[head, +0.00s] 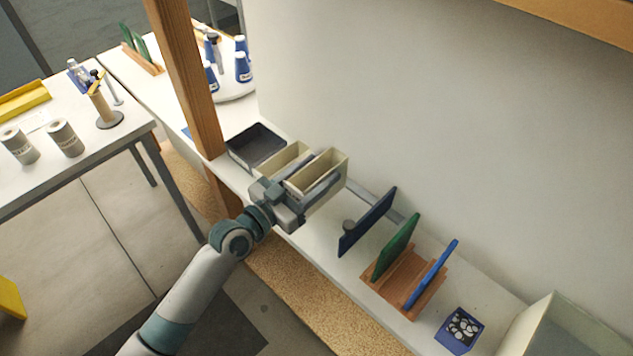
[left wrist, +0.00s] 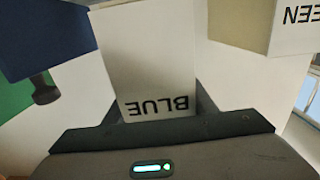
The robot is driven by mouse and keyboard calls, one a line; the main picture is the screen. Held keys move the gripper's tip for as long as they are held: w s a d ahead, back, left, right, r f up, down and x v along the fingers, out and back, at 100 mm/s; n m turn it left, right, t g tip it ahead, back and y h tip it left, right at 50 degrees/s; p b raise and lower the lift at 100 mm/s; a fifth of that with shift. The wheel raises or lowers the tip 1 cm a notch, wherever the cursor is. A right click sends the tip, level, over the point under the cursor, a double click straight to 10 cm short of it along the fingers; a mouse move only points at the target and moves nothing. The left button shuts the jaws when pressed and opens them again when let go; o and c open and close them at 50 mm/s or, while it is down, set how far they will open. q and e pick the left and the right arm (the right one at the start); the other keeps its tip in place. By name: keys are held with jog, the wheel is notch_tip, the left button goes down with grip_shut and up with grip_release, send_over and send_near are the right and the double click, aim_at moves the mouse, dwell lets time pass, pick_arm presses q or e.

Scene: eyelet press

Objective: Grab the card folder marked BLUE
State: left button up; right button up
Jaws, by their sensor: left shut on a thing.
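The card folder marked BLUE (head: 322,168) is a cream open-topped box near the wall side of the white shelf. In the left wrist view the folder (left wrist: 150,65) fills the middle, with its BLUE label upside down at the lower edge. My left gripper (head: 315,180) is shut on it, one finger along each side. Whether its bottom is clear of the shelf is hidden. A second cream folder (head: 282,157) stands just left of it; in the left wrist view this folder (left wrist: 243,25) shows part of a GREEN label. My right gripper is not in view.
A dark tray (head: 256,146) lies left of the folders, beside a wooden post (head: 187,80). To the right are a navy panel with a knob (head: 368,221), a wooden rack (head: 400,283) holding green and blue panels, and a blue box (head: 459,331). The wall stands behind.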

pick_arm(q)
notch_tip(320, 180, up, 4)
jog(key=shift+r, duration=0.15)
